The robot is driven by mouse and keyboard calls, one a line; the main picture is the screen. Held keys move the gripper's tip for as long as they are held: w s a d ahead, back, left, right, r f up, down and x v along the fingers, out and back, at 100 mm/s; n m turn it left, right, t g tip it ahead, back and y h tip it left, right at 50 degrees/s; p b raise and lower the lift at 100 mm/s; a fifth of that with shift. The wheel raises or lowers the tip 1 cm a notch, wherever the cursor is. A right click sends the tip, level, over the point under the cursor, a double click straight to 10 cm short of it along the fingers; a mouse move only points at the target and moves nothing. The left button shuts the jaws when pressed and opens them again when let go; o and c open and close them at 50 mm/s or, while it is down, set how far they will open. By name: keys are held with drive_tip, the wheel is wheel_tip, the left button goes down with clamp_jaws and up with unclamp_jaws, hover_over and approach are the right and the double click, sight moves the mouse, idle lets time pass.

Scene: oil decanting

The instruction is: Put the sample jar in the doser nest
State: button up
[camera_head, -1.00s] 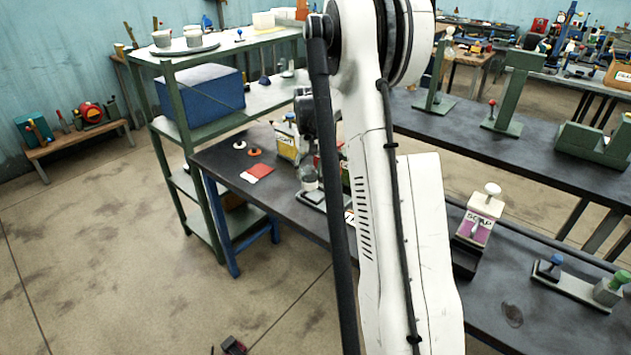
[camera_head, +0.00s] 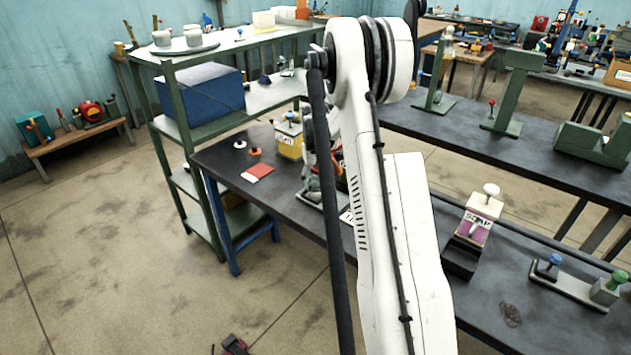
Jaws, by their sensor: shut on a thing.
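My gripper (camera_head: 309,170) shows only in part, just left of my white arm, low over the dark bench. It is shut on what seems to be the sample jar. The jar itself is mostly hidden behind the fingers and my black arm tube, and I cannot make out its outline. A grey base plate (camera_head: 309,198) lies under the gripper. Whether the jar touches that plate or hangs above it cannot be told. I cannot say for sure which fixture is the doser nest.
A yellow-labelled container (camera_head: 290,145) stands close behind my gripper. A soap dispenser (camera_head: 480,217) and a blue-and-green-knobbed fixture (camera_head: 575,283) stand right. A green shelf (camera_head: 222,47) rises behind left.

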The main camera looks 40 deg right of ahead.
sight(315, 180)
drive_tip(key=shift+f, duration=0.2)
drive_tip(key=o, duration=1.3)
drive_tip(key=shift+c, duration=0.2)
drive_tip(key=shift+r, duration=0.15)
wheel_tip(315, 180, up, 11)
drive_tip(key=s+a+r+n+t, duration=0.1)
drive_tip(key=s+a+r, duration=0.2)
drive_tip(key=a+r, duration=0.35)
drive_tip(key=s+a+r+t+h, duration=0.1)
drive_tip(key=s+a+r, duration=0.2)
drive_tip(key=a, duration=0.6)
drive_tip(key=s+a+r+n+t, duration=0.1)
drive_tip(key=s+a+r, duration=0.2)
drive_tip(key=a+r, duration=0.35)
drive_tip(key=s+a+f+n+t, duration=0.1)
drive_tip(key=s+a+f+t, duration=0.1)
drive_tip(key=s+a, duration=0.7)
drive_tip(key=s+a+f+n+t+y, duration=0.1)
drive_tip(key=s+a+f+t, duration=0.1)
drive_tip(key=s+a, duration=0.7)
drive_tip(key=shift+s+f+n+b, duration=0.25)
drive_tip(key=shift+s+n+b, duration=0.15)
drive_tip(key=shift+s, duration=0.2)
